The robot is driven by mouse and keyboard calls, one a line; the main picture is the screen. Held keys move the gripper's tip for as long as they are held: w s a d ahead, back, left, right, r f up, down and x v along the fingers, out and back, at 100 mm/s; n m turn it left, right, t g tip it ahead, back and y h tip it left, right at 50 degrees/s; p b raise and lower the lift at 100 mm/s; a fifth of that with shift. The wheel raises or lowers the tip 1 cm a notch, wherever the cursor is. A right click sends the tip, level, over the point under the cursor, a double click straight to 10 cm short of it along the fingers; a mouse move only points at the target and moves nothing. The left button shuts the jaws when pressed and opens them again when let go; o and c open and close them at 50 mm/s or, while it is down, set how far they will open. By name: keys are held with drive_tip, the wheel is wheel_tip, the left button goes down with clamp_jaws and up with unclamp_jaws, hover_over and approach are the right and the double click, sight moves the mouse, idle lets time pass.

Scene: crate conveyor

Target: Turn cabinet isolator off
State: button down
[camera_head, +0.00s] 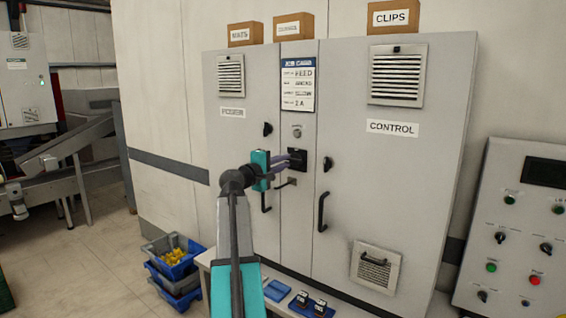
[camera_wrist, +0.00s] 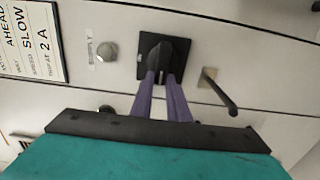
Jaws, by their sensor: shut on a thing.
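The cabinet isolator (camera_head: 298,159) is a black square plate with a black handle on the narrow middle panel of the grey cabinet. In the wrist view the isolator (camera_wrist: 177,60) shows its handle lying in line with my fingers. My gripper (camera_head: 290,162) reaches it from the left, its purple fingers at the handle. In the wrist view my gripper (camera_wrist: 165,75) is shut on the isolator handle, one finger on each side. The fingertips partly cover the handle's lower end.
A round knob (camera_wrist: 107,51) and a small lever (camera_wrist: 220,92) flank the isolator. Cabinet door handles (camera_head: 322,212) stick out nearby. A bench with blue items (camera_head: 277,290) stands below. A control panel (camera_head: 520,225) is at right, and blue crates (camera_head: 175,262) are on the floor.

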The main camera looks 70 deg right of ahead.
drive_tip(key=shift+f, duration=0.1)
drive_tip(key=c, duration=1.7)
unclamp_jaws()
drive_tip(key=shift+a, duration=0.15)
drive_tip(key=b+v, duration=0.3)
drive_tip(key=v, duration=1)
drive_tip(key=shift+w+a, duration=0.1)
drive_tip(key=shift+a, duration=0.15)
